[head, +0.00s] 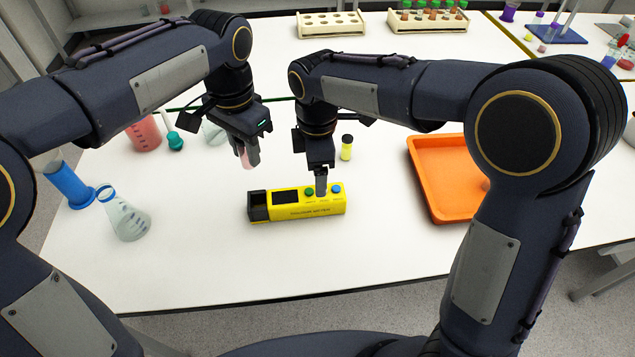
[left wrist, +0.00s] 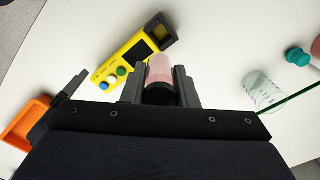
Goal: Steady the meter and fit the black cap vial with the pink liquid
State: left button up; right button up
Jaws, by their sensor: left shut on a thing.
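The yellow meter (head: 300,212) lies on the white table with a dark display, green and blue buttons, and a black open socket (head: 258,207) at its left end. It also shows in the left wrist view (left wrist: 121,56). My left gripper (head: 247,155) is shut on the vial with pink liquid (left wrist: 159,68), its black cap (left wrist: 159,95) toward the palm. It holds the vial above the table, behind the socket end of the meter. My right gripper (head: 321,190) looks shut, fingertips down at the meter's top near the buttons; exact contact is unclear.
A small yellow vial with a dark cap (head: 347,148) stands behind the meter. An orange tray (head: 437,205) is at right. A flask (head: 127,218), a blue cylinder (head: 70,185) and a pink beaker (head: 146,134) stand at left. Vial racks (head: 331,24) are at the back. The front table is clear.

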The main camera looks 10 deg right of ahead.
aim_at(297, 203)
notch_tip(297, 203, down, 10)
jog(key=shift+f, duration=0.2)
jog(key=shift+c, duration=0.2)
pick_arm(q)
jog(key=shift+f, duration=0.1)
pick_arm(e)
jog(key=c, duration=1.3)
pick_arm(q)
jog(key=shift+f, duration=5.2)
pick_arm(e)
jog(key=shift+o, duration=0.2)
